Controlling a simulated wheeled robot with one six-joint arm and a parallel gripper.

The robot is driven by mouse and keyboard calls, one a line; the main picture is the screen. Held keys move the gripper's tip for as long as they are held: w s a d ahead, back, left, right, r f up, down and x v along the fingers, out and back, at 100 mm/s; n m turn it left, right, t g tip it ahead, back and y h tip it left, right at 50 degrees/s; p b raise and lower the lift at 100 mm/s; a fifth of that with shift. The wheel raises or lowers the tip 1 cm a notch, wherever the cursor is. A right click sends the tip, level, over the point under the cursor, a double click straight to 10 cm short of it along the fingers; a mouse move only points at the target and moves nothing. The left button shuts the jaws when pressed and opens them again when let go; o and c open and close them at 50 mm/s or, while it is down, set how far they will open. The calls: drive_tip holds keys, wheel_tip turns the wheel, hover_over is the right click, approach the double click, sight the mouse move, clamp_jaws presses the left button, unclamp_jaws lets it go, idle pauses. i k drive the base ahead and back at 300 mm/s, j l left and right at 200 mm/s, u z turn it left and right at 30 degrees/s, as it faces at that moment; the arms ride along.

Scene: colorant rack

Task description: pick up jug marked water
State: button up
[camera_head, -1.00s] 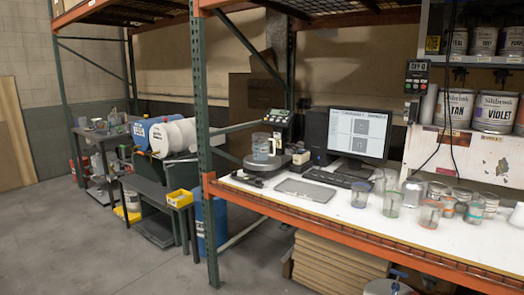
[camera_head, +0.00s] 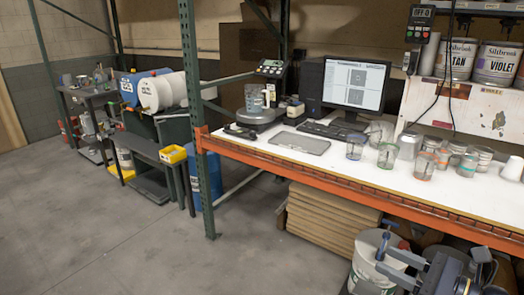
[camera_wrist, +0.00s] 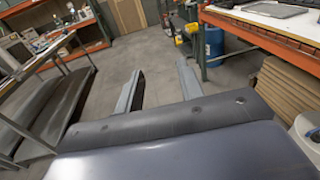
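A clear jug with a handle (camera_head: 254,99) stands upright on a round grey scale (camera_head: 254,116) at the left end of the white bench; any marking on it is too small to read. Several other clear cups and jugs, such as one with a blue base (camera_head: 355,146) and one with an orange base (camera_head: 422,165), stand on the bench's right part, labels unreadable. My gripper (camera_wrist: 160,69) is open and empty in the wrist view, its two grey fingers apart over the floor. My arm shows at the lower right of the head view, below the bench and far from the scale.
The white bench (camera_head: 455,193) has an orange front beam and a green post (camera_head: 191,120) left of the scale. A laptop-like grey panel (camera_head: 300,142), keyboard and monitor (camera_head: 353,84) stand on it. A white bucket (camera_head: 364,262) stands below. The grey floor at left is clear.

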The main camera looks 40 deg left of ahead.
sight(254, 93)
drive_tip(key=i+j, duration=0.25)
drive_tip(key=j, duration=0.3)
drive_tip(key=i+j+z, duration=0.1)
drive_tip(key=i+j, duration=0.15)
drive_tip(key=j, duration=0.3)
drive_tip(key=i+j, duration=0.25)
drive_tip(key=j, duration=0.3)
drive_tip(key=i+j+z, duration=0.1)
drive_tip(key=i+j, duration=0.15)
drive_tip(key=j, duration=0.35)
drive_tip(key=i+j, duration=0.2)
drive_tip(key=j, duration=0.35)
drive_tip(key=i+j+z, duration=0.15)
drive_tip(key=j, duration=0.45)
drive_tip(key=i+j, duration=0.25)
drive_tip(key=j, duration=0.35)
drive_tip(key=i+j+z, duration=0.1)
drive_tip(key=j, duration=0.5)
drive_tip(key=i, duration=0.1)
